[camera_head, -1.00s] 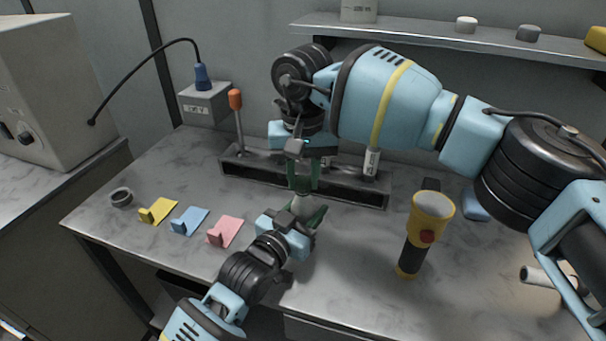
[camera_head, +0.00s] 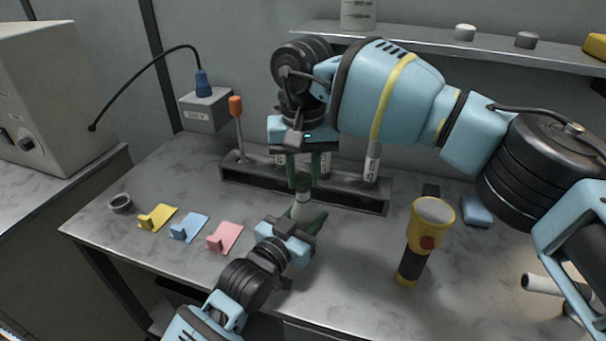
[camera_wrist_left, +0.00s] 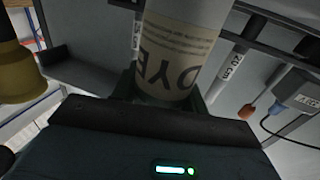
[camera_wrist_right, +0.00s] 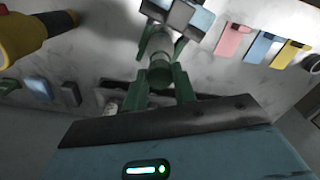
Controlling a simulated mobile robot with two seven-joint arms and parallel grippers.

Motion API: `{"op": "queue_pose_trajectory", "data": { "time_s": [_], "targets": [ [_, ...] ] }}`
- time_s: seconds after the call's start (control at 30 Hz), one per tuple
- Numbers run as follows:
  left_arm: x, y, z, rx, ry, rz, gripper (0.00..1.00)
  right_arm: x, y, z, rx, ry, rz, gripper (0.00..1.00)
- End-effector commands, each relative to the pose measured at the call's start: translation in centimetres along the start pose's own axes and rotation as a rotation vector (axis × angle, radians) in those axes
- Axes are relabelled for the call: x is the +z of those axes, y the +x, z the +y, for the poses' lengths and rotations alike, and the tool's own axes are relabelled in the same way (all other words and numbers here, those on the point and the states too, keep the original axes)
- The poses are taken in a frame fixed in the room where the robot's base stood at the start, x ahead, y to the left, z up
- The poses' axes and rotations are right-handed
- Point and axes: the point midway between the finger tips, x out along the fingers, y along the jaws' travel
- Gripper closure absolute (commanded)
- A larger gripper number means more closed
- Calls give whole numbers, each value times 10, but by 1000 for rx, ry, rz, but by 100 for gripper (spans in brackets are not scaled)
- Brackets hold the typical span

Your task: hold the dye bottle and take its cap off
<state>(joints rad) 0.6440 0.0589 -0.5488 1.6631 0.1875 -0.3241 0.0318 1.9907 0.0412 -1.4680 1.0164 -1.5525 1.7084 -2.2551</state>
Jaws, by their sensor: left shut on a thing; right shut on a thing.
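The dye bottle (camera_head: 301,204) is pale and upright. My left gripper (camera_head: 298,222) is shut on its body, above the bench. The left wrist view shows the bottle (camera_wrist_left: 178,52) close up with a "DYE" label. The dark green cap (camera_head: 302,182) is above the bottle's top; it also shows in the right wrist view (camera_wrist_right: 160,75). My right gripper (camera_head: 303,178) points down from above and is shut on the cap with its green fingers. I cannot tell whether a gap separates cap and bottle.
A rack (camera_head: 235,177) with several tubes and an orange-handled tool (camera_head: 236,106) stands behind. Yellow (camera_head: 158,218), blue (camera_head: 189,226) and pink (camera_head: 223,237) pieces and a small dark ring (camera_head: 120,203) lie at left.

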Motion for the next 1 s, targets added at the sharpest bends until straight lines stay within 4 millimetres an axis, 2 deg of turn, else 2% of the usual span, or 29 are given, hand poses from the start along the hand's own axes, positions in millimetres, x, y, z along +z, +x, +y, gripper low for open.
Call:
{"op": "queue_pose_trajectory", "data": {
  "time_s": [0.33,0.7,0.93,0.97,1.0],
  "targets": [
    [1,0,0,0,0,-1,100,0,-3,0,-1,0,1,100],
    [1,0,0,0,0,-1,100,0,-39,0,-1,-1,1,100],
    [1,0,0,0,0,-1,100,0,-40,0,0,-1,0,100],
    [1,0,0,0,0,-1,53,0,-40,0,0,-1,0,100],
    [1,0,0,0,0,-1,48,0,-40,0,0,-1,0,100]
  ]
}}
